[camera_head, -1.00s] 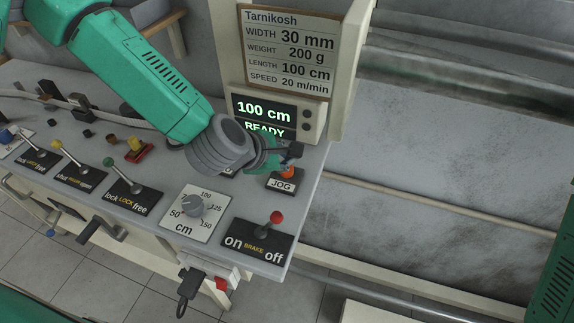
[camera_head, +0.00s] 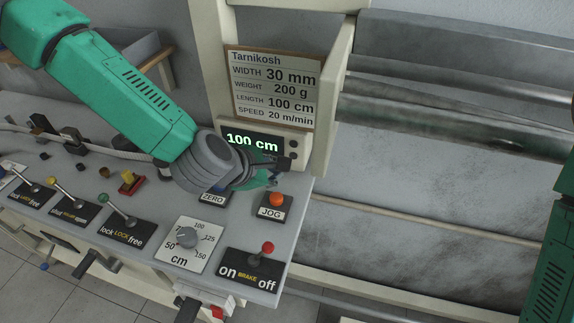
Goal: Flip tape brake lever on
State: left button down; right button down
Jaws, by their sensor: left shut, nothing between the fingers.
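The brake lever (camera_head: 265,250) is a short stick with a red ball, on a black plate marked on, BRAKE and off (camera_head: 247,270). It leans right, toward the off side. My left gripper (camera_head: 284,168) is shut and empty. It hangs above the back of the panel, in front of the display and up from the brake lever, not touching it. My right gripper is not in view; a green arm part of mine shows at the right edge.
The orange JOG button (camera_head: 277,199) and the ZERO label (camera_head: 214,198) lie below my left gripper. A grey cm dial (camera_head: 187,237) sits left of the brake plate. The lock lever (camera_head: 116,210) stands further left. The display (camera_head: 251,143) reads 100 cm.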

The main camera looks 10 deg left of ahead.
aim_at(268, 248)
jog(key=k+j, duration=0.65)
jog(key=k, duration=0.25)
